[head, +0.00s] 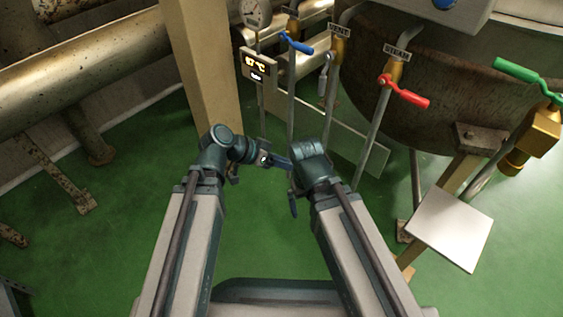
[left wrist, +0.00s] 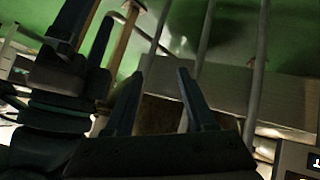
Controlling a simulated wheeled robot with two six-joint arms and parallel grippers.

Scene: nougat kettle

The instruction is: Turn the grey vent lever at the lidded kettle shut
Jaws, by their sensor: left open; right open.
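The grey vent lever (head: 323,76) hangs downward beside its upright pipe, under the VENT label (head: 340,31) in the head view. The large brown kettle (head: 430,95) stands to its right; its top is cut off, so I cannot see a lid. My left gripper (head: 282,161) is well below the lever in the head view, apart from it, open and empty. Its two spread fingers also show in the left wrist view (left wrist: 160,88), with pipes beyond them. My right gripper (head: 293,207) is lower, open, small and partly hidden by its own arm.
A blue lever (head: 296,43) is left of the grey one, a red lever (head: 404,92) right of it, and a green lever (head: 525,70) far right. A temperature display (head: 257,66) and a beige post (head: 203,70) stand left.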

